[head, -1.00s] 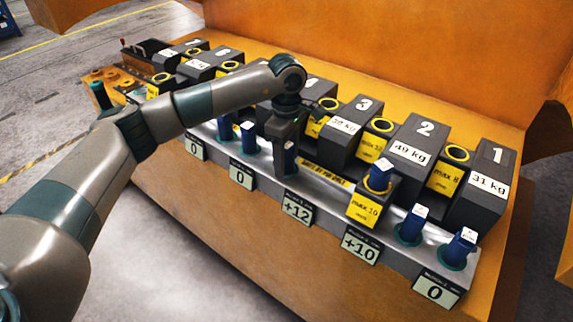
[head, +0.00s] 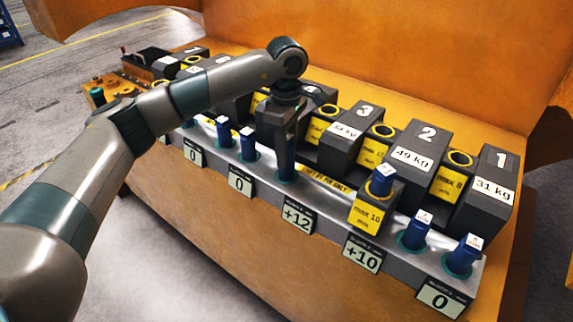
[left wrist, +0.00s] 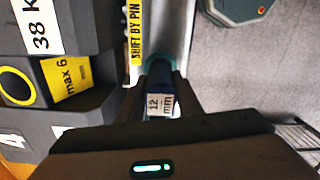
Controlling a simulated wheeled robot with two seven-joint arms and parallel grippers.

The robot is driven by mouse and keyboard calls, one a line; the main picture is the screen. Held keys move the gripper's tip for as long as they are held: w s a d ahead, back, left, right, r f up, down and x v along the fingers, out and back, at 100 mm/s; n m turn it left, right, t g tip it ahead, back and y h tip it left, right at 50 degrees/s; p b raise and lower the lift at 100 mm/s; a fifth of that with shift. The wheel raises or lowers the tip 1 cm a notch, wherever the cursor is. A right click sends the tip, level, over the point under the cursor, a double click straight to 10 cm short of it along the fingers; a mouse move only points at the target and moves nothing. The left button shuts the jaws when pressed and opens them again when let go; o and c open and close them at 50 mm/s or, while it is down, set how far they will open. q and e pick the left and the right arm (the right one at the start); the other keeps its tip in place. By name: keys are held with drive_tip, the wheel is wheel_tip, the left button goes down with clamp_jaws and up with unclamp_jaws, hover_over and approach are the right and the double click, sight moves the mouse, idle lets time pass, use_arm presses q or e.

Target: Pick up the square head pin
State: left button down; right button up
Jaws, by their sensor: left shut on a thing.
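My left gripper (head: 285,142) points down over the rail at the +12 plate. It is shut on a blue pin (head: 287,166) that stands upright at a teal socket. In the left wrist view the pin (left wrist: 160,104) is between the two fingers (left wrist: 160,90) and shows a white "12 mm" label. The fingers hide much of the pin, and I cannot tell whether its head is square or whether it is clear of the socket. My right gripper is not in view.
Other blue pins stand along the metal rail (head: 330,200), one (head: 383,180) on a yellow "max 10" block. Dark numbered castings, such as casting 2 (head: 418,150), line the back close to my gripper. Number plates (head: 297,217) face the front. Grey floor lies in front.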

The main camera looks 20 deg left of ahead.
use_arm(q)
wheel_tip(320, 180, up, 6)
drive_tip(key=shift+f+b, duration=0.1)
drive_tip(key=shift+b, duration=0.8)
wheel_tip(320, 180, up, 10)
drive_tip(key=p, duration=0.4)
drive_tip(key=shift+d+p, duration=0.1)
drive_tip(key=shift+p, duration=0.2)
